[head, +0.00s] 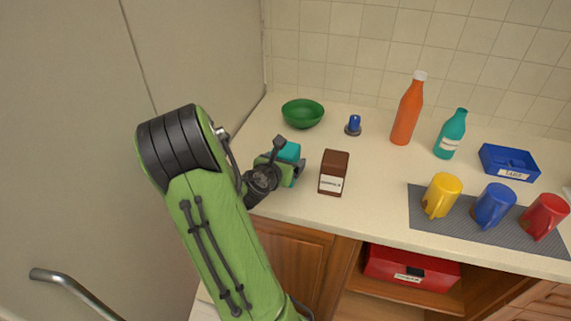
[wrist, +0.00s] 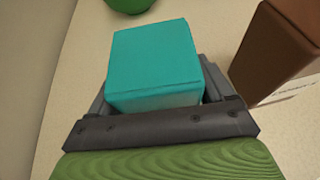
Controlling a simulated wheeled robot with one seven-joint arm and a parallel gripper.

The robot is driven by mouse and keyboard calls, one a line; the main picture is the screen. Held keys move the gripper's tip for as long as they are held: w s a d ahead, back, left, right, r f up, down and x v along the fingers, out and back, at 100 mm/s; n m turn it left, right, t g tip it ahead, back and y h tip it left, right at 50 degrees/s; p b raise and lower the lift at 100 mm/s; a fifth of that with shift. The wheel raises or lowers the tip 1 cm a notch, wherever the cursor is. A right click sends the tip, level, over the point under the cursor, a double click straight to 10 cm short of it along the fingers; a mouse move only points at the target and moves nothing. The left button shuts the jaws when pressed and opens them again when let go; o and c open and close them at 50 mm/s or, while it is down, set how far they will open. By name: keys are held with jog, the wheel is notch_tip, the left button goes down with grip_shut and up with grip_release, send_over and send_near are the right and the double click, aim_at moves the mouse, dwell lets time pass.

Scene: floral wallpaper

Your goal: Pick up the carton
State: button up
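A brown carton (head: 334,168) with a white label stands upright on the counter, just right of my gripper (head: 293,165). Part of its side shows at the right edge of the wrist view (wrist: 275,50). In the wrist view a teal block (wrist: 155,60) sits between the dark fingers of my gripper (wrist: 158,95), close to both. I cannot tell whether the fingers press on it. In the head view the teal block (head: 289,152) is partly hidden by my gripper. The brown carton is outside the fingers.
A green bowl (head: 303,113), a blue-topped item (head: 353,125), an orange bottle (head: 408,112) and a teal bottle (head: 451,134) stand behind. Yellow (head: 442,194), blue (head: 493,205) and red (head: 544,216) mugs are on a grey mat (head: 428,225). A blue tray (head: 509,162) is at right.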

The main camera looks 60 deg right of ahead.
jog(key=c, duration=0.9)
jog(key=shift+o, duration=0.2)
notch_tip(320, 180, up, 10)
jog(key=p, duration=0.4)
jog(key=shift+p, duration=0.4)
